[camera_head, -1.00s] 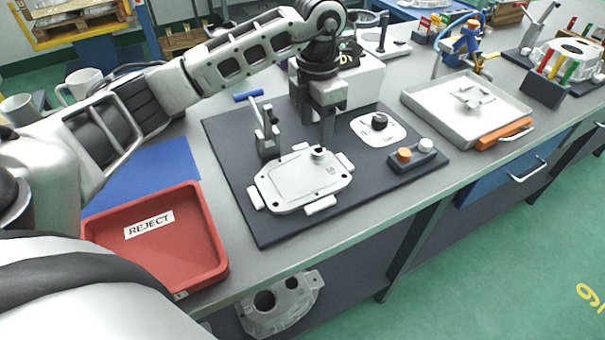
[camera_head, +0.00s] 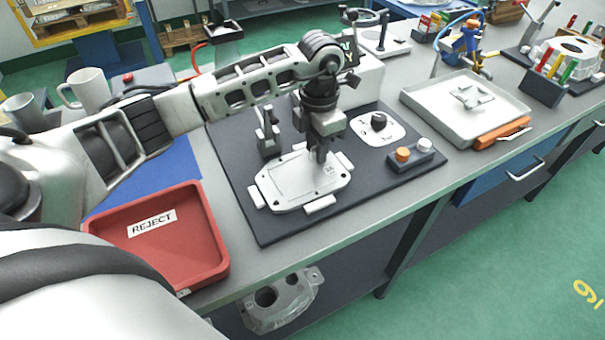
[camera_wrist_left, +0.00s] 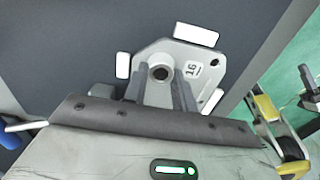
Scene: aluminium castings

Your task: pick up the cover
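The cover (camera_head: 288,184) is a flat light-grey cast plate lying on the dark mat, with small white blocks around its edges. In the left wrist view the cover (camera_wrist_left: 190,52) shows a "16" mark and a round boss (camera_wrist_left: 160,72) with a dark hole. My left gripper (camera_head: 321,158) points down at the cover's far right part and hides the boss in the head view. In the left wrist view its two fingers (camera_wrist_left: 162,84) stand apart, with the boss showing in the gap between them. Whether they touch it I cannot tell. My right gripper is not in view.
The dark mat (camera_head: 262,222) also carries an upright clamp (camera_head: 267,132), a white plate with a black knob (camera_head: 379,121) and a button box (camera_head: 410,158). A red REJECT tray (camera_head: 205,258) stands at the left front. A grey tray (camera_head: 425,100) is to the right.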

